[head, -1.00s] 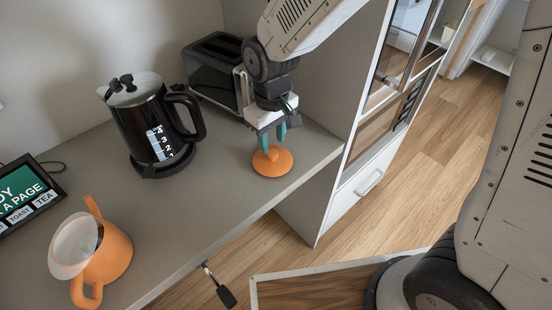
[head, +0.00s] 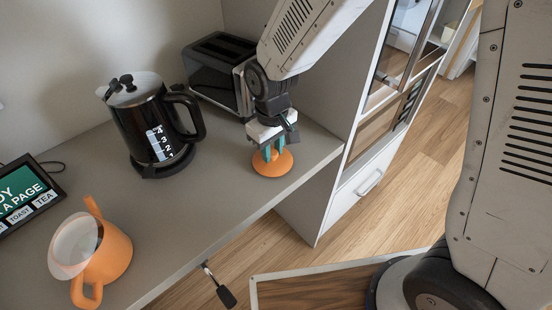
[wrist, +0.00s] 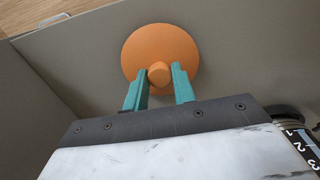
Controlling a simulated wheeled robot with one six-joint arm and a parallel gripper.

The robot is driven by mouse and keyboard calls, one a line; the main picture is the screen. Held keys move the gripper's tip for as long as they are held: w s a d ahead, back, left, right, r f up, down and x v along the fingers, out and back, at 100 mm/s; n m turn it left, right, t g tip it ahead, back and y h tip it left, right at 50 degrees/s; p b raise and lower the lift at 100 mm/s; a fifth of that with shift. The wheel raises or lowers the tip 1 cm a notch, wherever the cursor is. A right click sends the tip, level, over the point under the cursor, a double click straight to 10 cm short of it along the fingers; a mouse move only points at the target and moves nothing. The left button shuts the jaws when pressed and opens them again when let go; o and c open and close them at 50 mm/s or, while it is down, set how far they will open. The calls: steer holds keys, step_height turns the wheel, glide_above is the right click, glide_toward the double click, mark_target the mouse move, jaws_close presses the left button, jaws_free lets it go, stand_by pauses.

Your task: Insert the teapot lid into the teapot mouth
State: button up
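The orange teapot lid (head: 271,167) lies flat on the counter near its front right edge, a round disc with a small knob. My gripper (head: 273,152) points down over it. In the wrist view, the teal fingertips of my gripper (wrist: 160,77) stand on either side of the knob of the lid (wrist: 160,40). The knob nearly fills the gap; I cannot tell whether the fingers press on it.
A black kettle (head: 150,130) stands mid-counter, left of my gripper, with a black toaster (head: 218,70) behind. A small screen (head: 25,195) is at the left edge. A tall cabinet side (head: 320,100) bounds the right. A crank handle (head: 222,290) hangs at the front edge.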

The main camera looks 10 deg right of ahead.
mark_target(273, 152)
steer(key=shift+r, duration=2.5)
steer(key=shift+d, duration=0.1)
